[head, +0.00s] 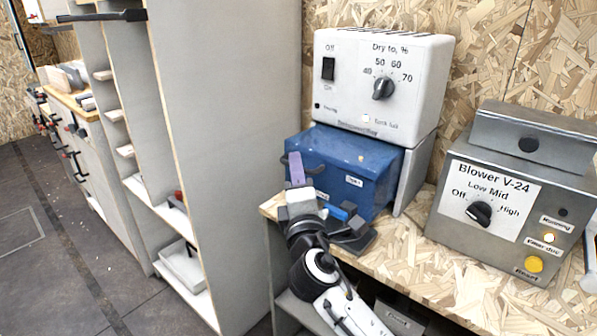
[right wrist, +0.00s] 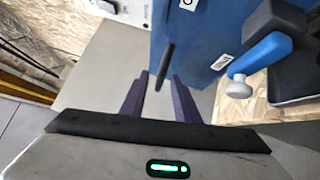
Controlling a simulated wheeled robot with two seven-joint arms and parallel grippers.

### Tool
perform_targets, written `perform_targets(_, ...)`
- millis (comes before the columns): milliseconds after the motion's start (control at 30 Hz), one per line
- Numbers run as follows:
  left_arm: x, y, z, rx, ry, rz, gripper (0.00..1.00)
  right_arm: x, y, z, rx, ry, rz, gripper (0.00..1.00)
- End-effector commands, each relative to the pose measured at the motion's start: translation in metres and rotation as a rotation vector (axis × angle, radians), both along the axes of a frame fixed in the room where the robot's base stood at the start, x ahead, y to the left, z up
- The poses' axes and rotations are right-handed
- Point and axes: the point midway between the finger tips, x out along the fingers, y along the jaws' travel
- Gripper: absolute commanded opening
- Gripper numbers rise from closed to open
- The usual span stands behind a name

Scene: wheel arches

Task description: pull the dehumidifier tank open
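The dehumidifier (head: 420,70) is a white unit with a dial and an off switch, at the back of the bench. Its blue tank (head: 370,163) sits below the white front and also fills the upper middle of the right wrist view (right wrist: 215,35). A dark handle (head: 318,169) is on the tank's front; it also shows in the right wrist view (right wrist: 164,66). My right gripper (head: 295,167) is at the handle. In the right wrist view its purple fingers (right wrist: 159,80) are apart, with the handle's near end between their tips. Contact cannot be told. My left gripper is out of view.
A blue-handled tool (right wrist: 260,55) with a dark block lies close beside the tank, right of my gripper. A grey blower box (head: 510,195) stands on the bench to the right. A tall grey shelf unit (head: 235,130) stands close on the left.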

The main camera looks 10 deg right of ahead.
Motion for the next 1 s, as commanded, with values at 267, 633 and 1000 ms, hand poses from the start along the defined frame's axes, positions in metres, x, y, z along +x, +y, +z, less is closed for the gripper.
perform_targets(267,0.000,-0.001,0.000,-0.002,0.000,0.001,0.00,-0.001,0.000,0.000,0.000,0.000,-0.001,0.28)
perform_targets(633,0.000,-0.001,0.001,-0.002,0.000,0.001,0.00,-0.056,0.006,-0.009,0.002,0.003,0.000,0.28)
perform_targets(1000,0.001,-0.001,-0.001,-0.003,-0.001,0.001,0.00,-0.100,0.011,-0.014,0.000,0.001,0.000,0.28)
